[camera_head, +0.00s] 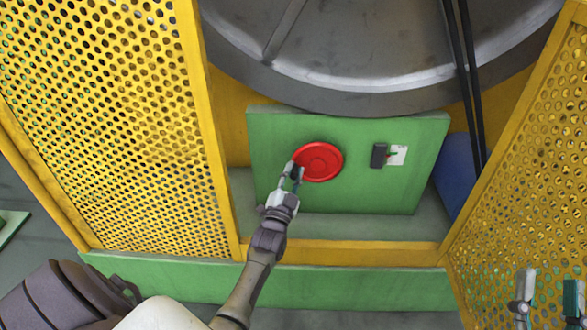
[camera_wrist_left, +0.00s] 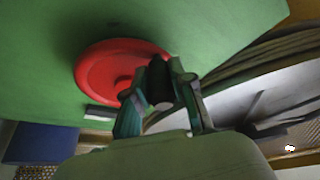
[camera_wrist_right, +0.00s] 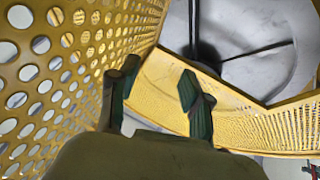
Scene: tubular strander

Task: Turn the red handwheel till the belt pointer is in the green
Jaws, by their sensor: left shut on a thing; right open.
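The red handwheel (camera_head: 320,162) is a round disc on the green panel (camera_head: 345,195), low in the middle of the head view. It also shows in the left wrist view (camera_wrist_left: 98,78). My left gripper (camera_head: 293,172) is at the wheel's left edge and shut on a dark, knob-like handle (camera_wrist_left: 159,85) that stands out from the wheel. The belt pointer (camera_head: 391,155) is right of the wheel, beside a dark block and on a small white plate with a little green and red; its exact reading is too small to tell. My right gripper (camera_head: 546,292) is open and empty at the lower right.
Yellow perforated guards stand left (camera_head: 110,110) and right (camera_head: 530,170) of the panel. A large grey wheel (camera_head: 370,45) and dark belts (camera_head: 466,75) are above. A blue cylinder (camera_head: 455,170) is right of the panel. My right gripper is close to the right guard.

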